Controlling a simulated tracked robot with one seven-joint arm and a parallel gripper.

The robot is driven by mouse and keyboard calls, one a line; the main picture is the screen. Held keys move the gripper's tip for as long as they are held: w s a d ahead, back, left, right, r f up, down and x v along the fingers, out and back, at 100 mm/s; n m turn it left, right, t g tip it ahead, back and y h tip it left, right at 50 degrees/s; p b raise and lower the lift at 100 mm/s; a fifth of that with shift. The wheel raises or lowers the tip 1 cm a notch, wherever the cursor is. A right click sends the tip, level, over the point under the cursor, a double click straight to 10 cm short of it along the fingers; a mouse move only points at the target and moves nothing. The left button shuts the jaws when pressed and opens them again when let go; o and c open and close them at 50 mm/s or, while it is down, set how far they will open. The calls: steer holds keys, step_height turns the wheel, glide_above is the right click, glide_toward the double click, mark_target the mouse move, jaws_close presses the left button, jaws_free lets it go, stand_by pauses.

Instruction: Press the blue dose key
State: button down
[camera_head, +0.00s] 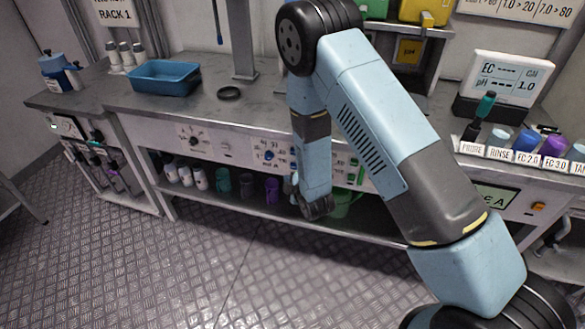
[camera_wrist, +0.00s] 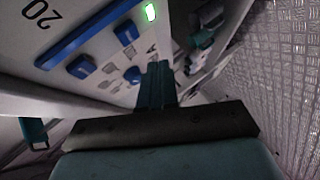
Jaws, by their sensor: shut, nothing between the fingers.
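The wrist view shows a pale control panel with several blue controls: an upper blue key (camera_wrist: 126,32), a left blue key (camera_wrist: 80,67) and a lower blue key (camera_wrist: 132,75) beside small printed symbols. Which one is the dose key I cannot tell for sure. My gripper (camera_wrist: 158,68) has its teal fingers together and empty, pointing at the panel just right of the lower blue key. Whether it touches the panel is unclear. In the head view, a blue control (camera_head: 269,155) shows on the bench front, left of my arm; my gripper is mostly hidden there.
A long blue bar (camera_wrist: 90,38) and a lit green lamp (camera_wrist: 151,12) are on the panel. Below it, a shelf holds several cups, including a purple one (camera_head: 272,190). A blue tray (camera_head: 165,78) stands on the bench. The metal floor (camera_head: 190,270) in front is clear.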

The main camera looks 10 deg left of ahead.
steer(key=shift+s+a, duration=0.1)
steer(key=shift+s, duration=0.9)
